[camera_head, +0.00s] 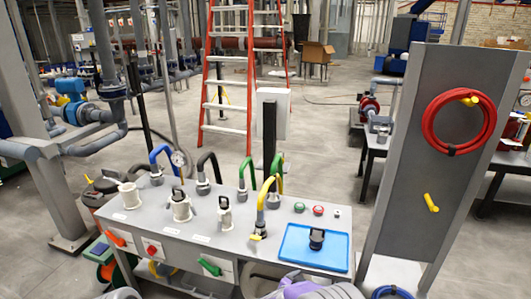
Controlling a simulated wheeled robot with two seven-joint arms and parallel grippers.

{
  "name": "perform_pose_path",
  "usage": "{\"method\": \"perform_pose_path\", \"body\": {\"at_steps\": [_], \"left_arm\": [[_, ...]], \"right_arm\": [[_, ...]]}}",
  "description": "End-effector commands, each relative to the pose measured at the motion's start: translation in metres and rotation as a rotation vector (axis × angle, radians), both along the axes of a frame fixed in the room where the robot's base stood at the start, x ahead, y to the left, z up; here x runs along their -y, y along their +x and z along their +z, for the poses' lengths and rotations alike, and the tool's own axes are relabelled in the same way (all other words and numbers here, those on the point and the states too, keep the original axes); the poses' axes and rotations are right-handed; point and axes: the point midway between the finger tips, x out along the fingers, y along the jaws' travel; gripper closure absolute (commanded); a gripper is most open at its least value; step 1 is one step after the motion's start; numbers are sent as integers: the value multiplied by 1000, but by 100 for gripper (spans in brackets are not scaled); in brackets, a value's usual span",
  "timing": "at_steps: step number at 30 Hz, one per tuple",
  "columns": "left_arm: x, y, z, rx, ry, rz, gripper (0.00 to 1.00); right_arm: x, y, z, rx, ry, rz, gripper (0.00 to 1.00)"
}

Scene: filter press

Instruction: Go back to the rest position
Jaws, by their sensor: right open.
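A grey-and-purple part of my right arm, with the right gripper (292,285), shows at the bottom edge, in front of the workbench (160,226). The gripper is open, with no object seen in it; its fingers are partly cut off by the frame. My left gripper is not in view. On the bench stand several hose couplings with blue, black, green and yellow hoses. A blue tray (290,250) on its right end holds a black fitting (317,238).
A grey panel (415,150) stands at right with a red hose coil (460,118) on a yellow peg and an empty yellow peg (431,203). An orange stepladder (229,80) stands behind the bench. Open floor (330,150) lies behind.

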Motion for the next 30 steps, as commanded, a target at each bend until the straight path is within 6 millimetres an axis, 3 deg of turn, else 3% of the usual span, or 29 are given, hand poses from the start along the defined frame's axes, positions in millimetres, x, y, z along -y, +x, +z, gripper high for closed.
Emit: {"method": "perform_pose_path", "body": {"at_steps": [5, 8, 11, 15, 18, 22, 25, 30], "left_arm": [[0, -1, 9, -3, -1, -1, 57], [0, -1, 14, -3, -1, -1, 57], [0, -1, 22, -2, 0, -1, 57], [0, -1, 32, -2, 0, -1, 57], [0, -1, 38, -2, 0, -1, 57], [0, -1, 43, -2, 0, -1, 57], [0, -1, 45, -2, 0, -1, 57], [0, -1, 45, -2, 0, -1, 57]], "right_arm": [[14, -14, -43, -95, 58, 114, 6], [20, -34, -75, -179, 125, 196, 6], [21, -72, -114, -304, 235, 292, 6], [7, -151, -156, -512, 444, 425, 6], [-8, -212, -168, -653, 594, 500, 6], [-26, -274, -167, -789, 744, 572, 6], [-34, -302, -163, -850, 809, 605, 6], [-39, -315, -160, -881, 842, 626, 6]]}}
